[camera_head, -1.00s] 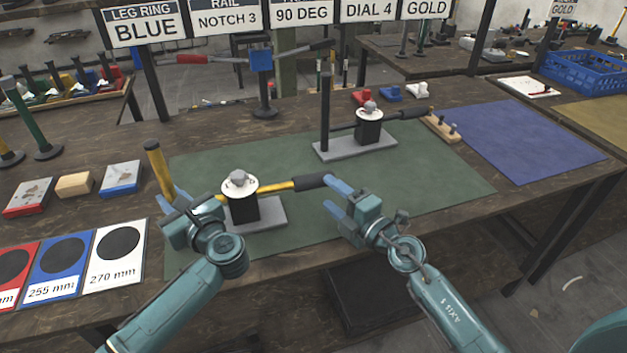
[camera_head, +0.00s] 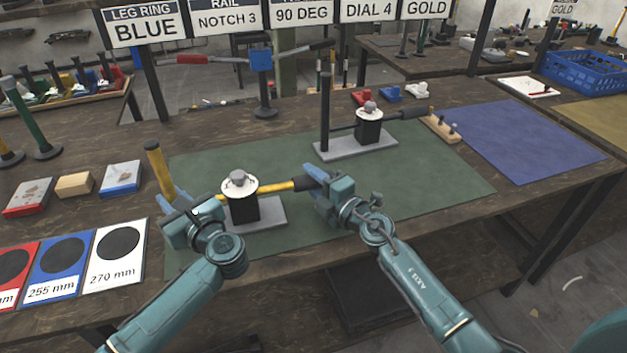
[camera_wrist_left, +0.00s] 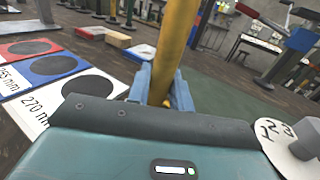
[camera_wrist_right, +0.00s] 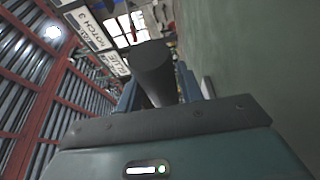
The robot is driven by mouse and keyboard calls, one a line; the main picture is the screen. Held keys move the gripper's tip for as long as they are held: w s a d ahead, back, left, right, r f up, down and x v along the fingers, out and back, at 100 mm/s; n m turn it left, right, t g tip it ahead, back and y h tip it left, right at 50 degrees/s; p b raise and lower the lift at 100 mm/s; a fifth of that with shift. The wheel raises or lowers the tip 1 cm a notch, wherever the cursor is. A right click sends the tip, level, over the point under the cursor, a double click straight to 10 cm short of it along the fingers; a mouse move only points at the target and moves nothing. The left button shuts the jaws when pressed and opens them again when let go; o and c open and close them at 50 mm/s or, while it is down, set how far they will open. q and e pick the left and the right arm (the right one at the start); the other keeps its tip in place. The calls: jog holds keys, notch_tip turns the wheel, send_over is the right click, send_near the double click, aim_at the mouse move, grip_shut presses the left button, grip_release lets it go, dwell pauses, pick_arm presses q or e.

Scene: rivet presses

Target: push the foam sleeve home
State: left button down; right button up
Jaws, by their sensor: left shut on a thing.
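The near press has a grey base (camera_head: 272,213), a black body (camera_head: 244,209) and a white dial (camera_head: 240,187). Its yellow lever (camera_head: 275,187) runs out to the right, with the black foam sleeve (camera_head: 304,184) on its end. My right gripper (camera_head: 318,184) is at the sleeve's outer end, open, with its fingers on either side; the sleeve's round dark end (camera_wrist_right: 152,62) shows between them in the right wrist view. My left gripper (camera_head: 176,205) is shut on the yellow post (camera_head: 158,166) at the press's left, also in the left wrist view (camera_wrist_left: 175,45).
A second press with a grey base (camera_head: 330,149) stands behind on the green mat (camera_head: 420,180). Size cards (camera_head: 118,255) and several blocks lie at the left. A small wooden peg rack (camera_head: 440,128) is right of the second press. The mat's right part is clear.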

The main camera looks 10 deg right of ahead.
aim_at(281, 190)
grip_shut()
jog(key=shift+s+a, duration=0.15)
jog(key=shift+a, duration=1.8)
jog(key=shift+s+a, duration=0.15)
jog(key=shift+a, duration=1.75)
jog(key=shift+o, duration=0.7)
grip_release()
jog(key=o, duration=0.3)
jog(key=shift+d, duration=0.15)
jog(key=v, duration=1.2)
